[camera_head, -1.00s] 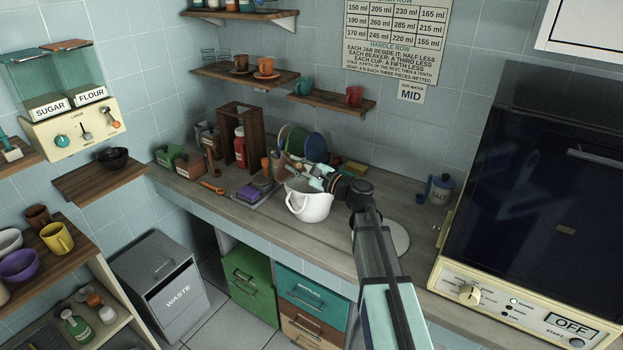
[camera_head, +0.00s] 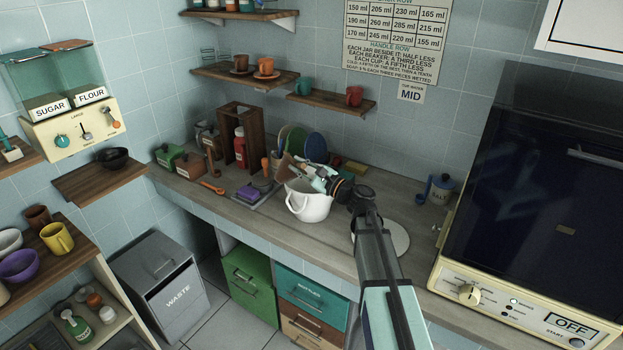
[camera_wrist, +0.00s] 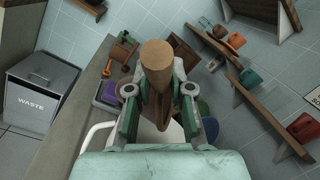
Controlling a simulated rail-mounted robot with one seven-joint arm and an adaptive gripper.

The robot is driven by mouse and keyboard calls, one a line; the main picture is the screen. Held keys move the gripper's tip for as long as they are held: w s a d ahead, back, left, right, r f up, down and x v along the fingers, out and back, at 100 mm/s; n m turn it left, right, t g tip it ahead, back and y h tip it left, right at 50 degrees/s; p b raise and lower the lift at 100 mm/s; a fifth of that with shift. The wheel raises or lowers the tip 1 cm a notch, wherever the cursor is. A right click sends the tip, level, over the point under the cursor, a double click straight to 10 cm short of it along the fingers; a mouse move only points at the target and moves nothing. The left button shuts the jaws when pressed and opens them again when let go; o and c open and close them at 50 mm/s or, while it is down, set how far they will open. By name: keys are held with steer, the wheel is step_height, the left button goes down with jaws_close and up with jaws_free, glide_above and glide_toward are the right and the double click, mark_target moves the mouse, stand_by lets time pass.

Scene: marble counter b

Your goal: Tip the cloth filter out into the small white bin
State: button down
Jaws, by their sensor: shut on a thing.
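My gripper (camera_head: 312,175) is shut on a brown, tapered thing (camera_head: 285,163), which seems to be the cloth filter. In the wrist view the held thing (camera_wrist: 157,62) stands between the two fingers (camera_wrist: 160,92), with a round tan end towards the camera. Its contents, if any, are hidden. A white vessel with a looped handle (camera_head: 308,205), apparently the small white bin, stands on the counter just below my gripper. Its rim also shows in the wrist view (camera_wrist: 97,130), partly hidden behind my gripper. The held thing is above the vessel's far left side.
A purple sponge-like block (camera_head: 249,193) on a grey tray lies left of the vessel. Coloured plates (camera_head: 315,147) stand behind. A white round plate (camera_head: 396,238) lies to the right under my arm. A grey WASTE bin (camera_head: 160,285) stands on the floor.

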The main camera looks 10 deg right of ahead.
steer(key=shift+w+d+r+m+t+p, duration=0.15)
steer(key=shift+d+m+t+p, duration=0.2)
steer(key=shift+m, duration=0.2)
steer(key=shift+d+r+m+t+p, duration=0.15)
steer(key=shift+d+m+t+p, duration=0.15)
steer(key=shift+m, duration=0.25)
steer(key=shift+w+d+f+m+t, duration=0.25)
steer(key=shift+d+f+m+t, duration=0.3)
steer(key=shift+m, duration=0.55)
steer(key=shift+w+d+r+m+p, duration=0.1)
steer(key=shift+w+d+m+p, duration=0.1)
steer(key=shift+d+m+p, duration=0.5)
steer(key=shift+d+t, duration=0.35)
steer(key=shift+t, duration=0.05)
steer(key=shift+w+d+m, duration=0.2)
steer(key=shift+d+m, duration=0.3)
steer(key=shift+m, duration=0.1)
steer(key=shift+w+d+m+t+h+b, duration=0.2)
steer(key=shift+d+m+t+h+b, duration=0.4)
steer(key=shift+m, duration=0.65)
steer(key=shift+w+d+m+t+h+b, duration=0.2)
steer(key=shift+d+m+t+h+b, duration=0.15)
steer(key=shift+d+m+t+h, duration=0.65)
